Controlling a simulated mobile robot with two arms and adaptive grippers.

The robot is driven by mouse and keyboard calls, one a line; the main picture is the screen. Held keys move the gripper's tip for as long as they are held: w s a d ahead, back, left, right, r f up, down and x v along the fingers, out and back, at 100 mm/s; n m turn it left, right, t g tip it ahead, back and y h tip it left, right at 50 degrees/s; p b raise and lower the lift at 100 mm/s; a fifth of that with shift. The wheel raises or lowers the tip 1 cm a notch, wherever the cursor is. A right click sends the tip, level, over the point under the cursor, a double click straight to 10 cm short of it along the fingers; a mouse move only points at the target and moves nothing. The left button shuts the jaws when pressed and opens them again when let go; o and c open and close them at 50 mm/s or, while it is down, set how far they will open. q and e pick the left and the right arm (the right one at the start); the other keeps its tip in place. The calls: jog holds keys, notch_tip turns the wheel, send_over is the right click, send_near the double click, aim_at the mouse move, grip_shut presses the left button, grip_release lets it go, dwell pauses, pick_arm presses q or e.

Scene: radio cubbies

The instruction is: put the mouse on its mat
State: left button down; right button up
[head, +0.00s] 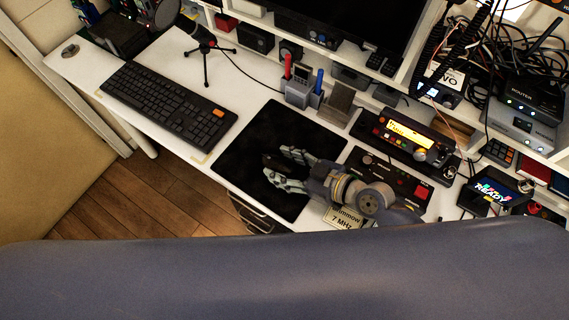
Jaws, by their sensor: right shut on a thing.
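The black mat (240,165) lies on the white desk in the middle of the head view. My right gripper (276,162) reaches in from the right and is over the mat. It is shut on a dark thing, which looks like the mouse (270,160). The mouse is hard to make out against the black mat, and the fingers hide part of it. I cannot tell whether it touches the mat or is held just above it. My left gripper is not in view.
A black keyboard (165,103) lies left of the mat. A microphone on a tripod (205,65) and a pen holder (298,92) stand behind. A radio with a lit display (402,136) and other devices crowd the right. The desk's front edge runs close to the mat.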

jog(key=o, duration=1.1)
jog(key=b+v, duration=0.1)
jog(key=v, duration=0.9)
jog(key=shift+s+d+b, duration=0.2)
jog(key=shift+d+b, duration=0.1)
jog(key=shift+b, duration=0.05)
jog(key=shift+s+d+r, duration=0.4)
jog(key=shift+d, duration=0.1)
